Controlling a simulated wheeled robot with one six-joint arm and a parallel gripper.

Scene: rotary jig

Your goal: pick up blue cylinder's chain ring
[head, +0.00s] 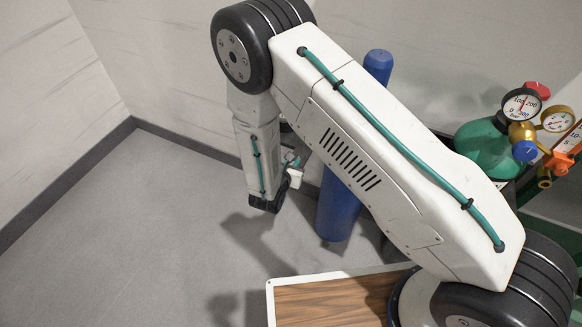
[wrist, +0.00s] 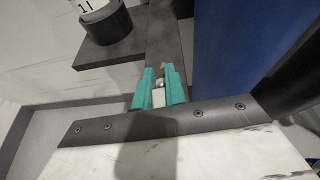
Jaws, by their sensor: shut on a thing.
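The blue cylinder (head: 338,205) stands upright against the wall, its middle hidden behind my arm. It fills the upper right of the wrist view (wrist: 235,50). My gripper (wrist: 158,90) has teal fingers, closed on a small pale piece between them, which I take to be the chain ring. Its shape is mostly hidden by the fingers. In the head view my gripper (head: 291,160) is small and partly hidden, just left of the blue cylinder.
A green cylinder (head: 485,150) with gauges (head: 522,106) stands at the right. A wood-topped surface with a white rim (head: 268,300) is at the bottom. A dark round piece marked 11 (wrist: 106,27) sits on a dark plate in the wrist view. The floor (head: 130,235) at left is clear.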

